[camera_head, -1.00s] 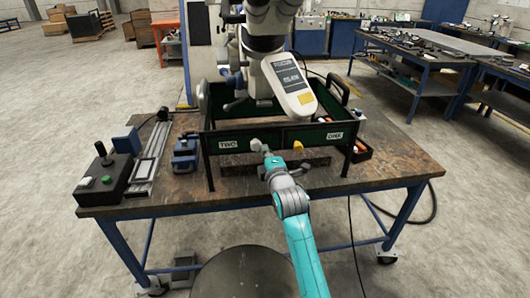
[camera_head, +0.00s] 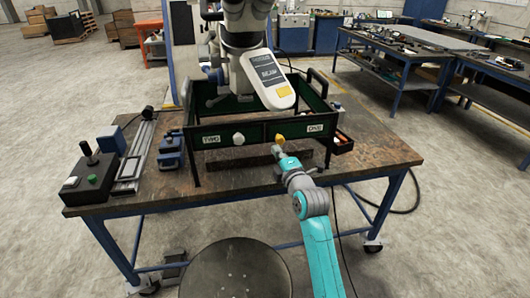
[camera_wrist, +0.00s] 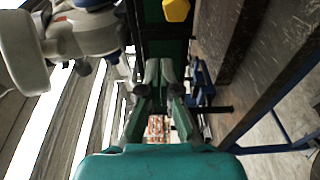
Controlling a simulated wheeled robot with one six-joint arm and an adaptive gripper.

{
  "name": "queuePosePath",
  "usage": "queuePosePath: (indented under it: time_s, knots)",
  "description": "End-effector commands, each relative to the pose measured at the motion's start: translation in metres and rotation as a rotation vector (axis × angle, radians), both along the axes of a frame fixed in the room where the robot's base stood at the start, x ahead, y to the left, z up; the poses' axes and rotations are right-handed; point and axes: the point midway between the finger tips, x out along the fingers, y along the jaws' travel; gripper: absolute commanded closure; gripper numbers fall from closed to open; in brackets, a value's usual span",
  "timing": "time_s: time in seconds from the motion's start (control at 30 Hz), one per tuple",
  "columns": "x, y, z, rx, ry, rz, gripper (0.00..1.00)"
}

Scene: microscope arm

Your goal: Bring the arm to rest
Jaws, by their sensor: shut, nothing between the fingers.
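My teal arm reaches up from the bottom of the head view to my gripper (camera_head: 277,152), in front of the green-panelled black frame (camera_head: 208,139) on the table. My gripper is just below a yellow knob (camera_head: 279,139) on the front panel; whether they touch cannot be told in this view. In the wrist view the two fingers (camera_wrist: 160,72) are together with nothing between them, and the yellow knob (camera_wrist: 176,10) lies beyond their tips, apart from them. A white knob (camera_head: 238,139) is left of the yellow one, near the "TWO" label. The "ONE" label is on the right.
A microscope arm (camera_head: 255,70) with a white head rises over the frame. A black control box (camera_head: 88,182) and a blue clamp (camera_head: 170,152) stand on the left of the table (camera_head: 385,150). A round stool-like disc (camera_head: 235,272) is below. Table's right end is mostly clear.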

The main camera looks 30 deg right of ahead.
Motion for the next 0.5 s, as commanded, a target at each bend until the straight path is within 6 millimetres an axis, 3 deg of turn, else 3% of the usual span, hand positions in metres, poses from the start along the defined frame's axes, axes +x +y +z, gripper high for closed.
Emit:
queuePosePath:
  time_s: [0.33,0.5]
  knots:
    - [-0.006,-0.008,-0.001,0.001,0.0,0.0,1.0]
    - [-0.021,0.005,-0.025,0.061,0.005,0.003,1.0]
